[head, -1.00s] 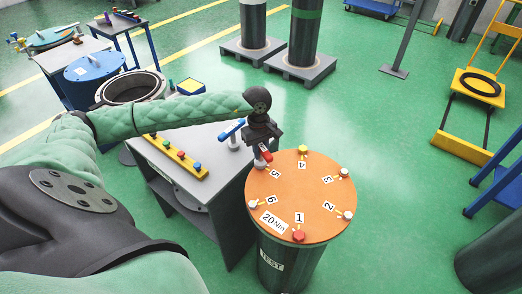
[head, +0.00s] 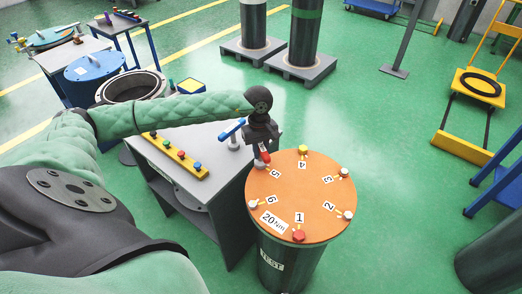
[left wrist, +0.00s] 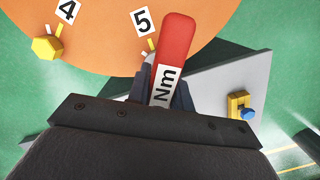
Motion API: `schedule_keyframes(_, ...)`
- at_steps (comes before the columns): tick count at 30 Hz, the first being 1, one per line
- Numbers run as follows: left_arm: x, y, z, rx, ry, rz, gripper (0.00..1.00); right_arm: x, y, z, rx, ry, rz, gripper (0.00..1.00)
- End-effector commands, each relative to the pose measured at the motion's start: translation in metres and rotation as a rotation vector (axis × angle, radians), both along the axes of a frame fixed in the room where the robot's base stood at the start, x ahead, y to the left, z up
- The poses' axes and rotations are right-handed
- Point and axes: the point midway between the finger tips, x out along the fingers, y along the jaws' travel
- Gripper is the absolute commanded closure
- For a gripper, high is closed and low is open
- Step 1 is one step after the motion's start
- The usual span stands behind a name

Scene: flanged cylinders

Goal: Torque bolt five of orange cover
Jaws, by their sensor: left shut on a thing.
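The orange cover (head: 300,215) lies on a dark drum, with numbered bolts around its rim and a "20 Nm" label. My left gripper (head: 263,148) is at the cover's left rear edge, shut on a red torque wrench (left wrist: 174,50) marked "Nm". Bolt five (head: 260,165), a pale head by label 5, is right below the wrench's red end in the head view; I cannot tell whether they touch. In the left wrist view the wrench and fingers hide bolt five, and yellow bolt four (left wrist: 47,48) shows at left. My right gripper is not in view.
A grey table (head: 222,185) stands left of the drum, with a yellow strip of coloured knobs (head: 175,155) and a blue-handled tool (head: 232,130). An open drum (head: 130,88) is behind it. A blue frame (head: 500,175) stands at right. The floor between is clear.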

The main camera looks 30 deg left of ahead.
Motion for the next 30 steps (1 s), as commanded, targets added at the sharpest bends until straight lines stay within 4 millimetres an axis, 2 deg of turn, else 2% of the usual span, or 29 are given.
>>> schedule_keyframes(11,-0.002,-0.001,-0.001,0.000,0.005,0.011,1.00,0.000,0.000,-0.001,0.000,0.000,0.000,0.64)
schedule_keyframes(30,0.000,0.000,0.028,-0.001,-0.001,0.011,1.00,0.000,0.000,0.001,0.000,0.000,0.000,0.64)
